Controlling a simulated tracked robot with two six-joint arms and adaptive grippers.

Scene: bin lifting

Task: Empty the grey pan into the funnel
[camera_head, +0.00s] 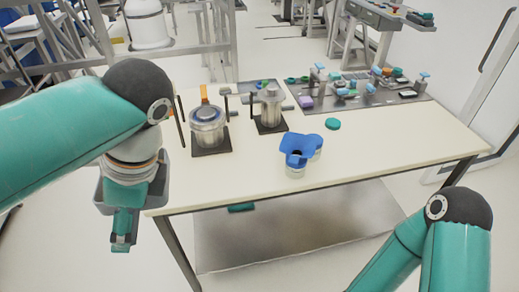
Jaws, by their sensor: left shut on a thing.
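The grey pan (103,197) is at the left, beside the table's front left corner. My left wrist hides much of it, and its contents cannot be seen. My left gripper (123,238) points down at the pan and is shut on it. The blue funnel (300,144) stands on the table near its front edge, right of the pan and apart from it. Its round opening is dark, and pale containers show beneath it. My right arm shows at the lower right, but its gripper is out of view.
The pale table (375,143) carries two metal vessels (207,128) (270,108) on dark bases, left of and behind the funnel. A green round lid (333,124) lies right of the funnel. A grey tray (370,98) with small coloured parts is at the back right. The table's right front is clear.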

